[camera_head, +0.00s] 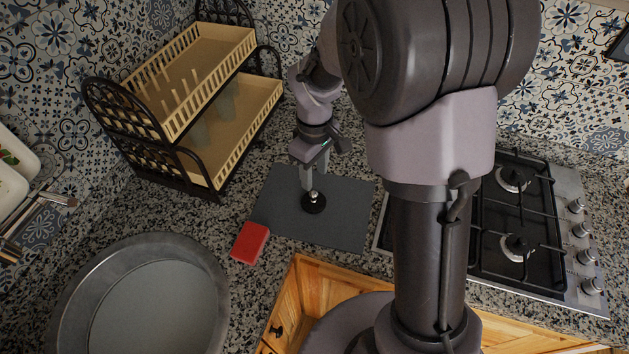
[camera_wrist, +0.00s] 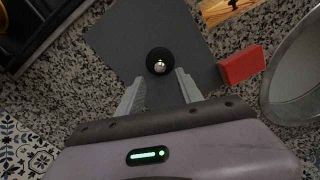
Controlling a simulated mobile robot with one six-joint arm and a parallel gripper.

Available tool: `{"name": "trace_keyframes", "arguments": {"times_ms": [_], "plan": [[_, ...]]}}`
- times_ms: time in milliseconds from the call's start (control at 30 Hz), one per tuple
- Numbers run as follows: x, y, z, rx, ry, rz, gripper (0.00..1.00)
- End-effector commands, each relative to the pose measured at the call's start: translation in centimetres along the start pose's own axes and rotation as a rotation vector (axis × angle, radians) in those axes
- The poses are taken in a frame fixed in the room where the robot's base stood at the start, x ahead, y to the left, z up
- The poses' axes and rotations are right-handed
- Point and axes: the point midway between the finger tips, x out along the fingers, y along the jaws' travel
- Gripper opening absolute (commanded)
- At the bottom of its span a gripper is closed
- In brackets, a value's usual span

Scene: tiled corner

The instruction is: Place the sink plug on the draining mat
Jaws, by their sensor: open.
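The sink plug (camera_head: 314,203) is a small black disc with a shiny metal knob. It lies on the dark grey draining mat (camera_head: 347,225), inside the mat's edges. In the wrist view the plug (camera_wrist: 159,62) shows just beyond my fingertips, on the mat (camera_wrist: 115,38). My gripper (camera_head: 307,184) is pointed down above the mat, close to the plug. In the wrist view my gripper (camera_wrist: 158,82) has its two fingers spread apart, with nothing held between them. I cannot tell exactly how high the fingertips are above the plug.
A red sponge (camera_head: 250,242) lies by the mat's left front corner. A round metal sink basin (camera_head: 210,275) is at the lower left. A two-tier dish rack (camera_head: 190,150) stands behind left. A gas hob (camera_head: 560,215) is on the right, partly behind my arm.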

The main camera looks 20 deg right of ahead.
Motion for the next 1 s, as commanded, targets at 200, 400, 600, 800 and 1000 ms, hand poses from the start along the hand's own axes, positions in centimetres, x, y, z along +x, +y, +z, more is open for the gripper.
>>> {"name": "trace_keyframes", "arguments": {"times_ms": [200,400,600,800,1000], "plan": [[-4.6,0.0,0.0,0.0,0.001,0.001,0.43],[-10.3,-2.2,1.8,0.174,0.099,0.025,0.43],[-18.1,-9.6,8.6,0.655,0.369,-0.007,0.43],[-19.2,-14.2,12.7,0.946,0.537,-0.097,0.43],[-19.1,-14.7,13.1,0.986,0.555,-0.114,0.43]]}}
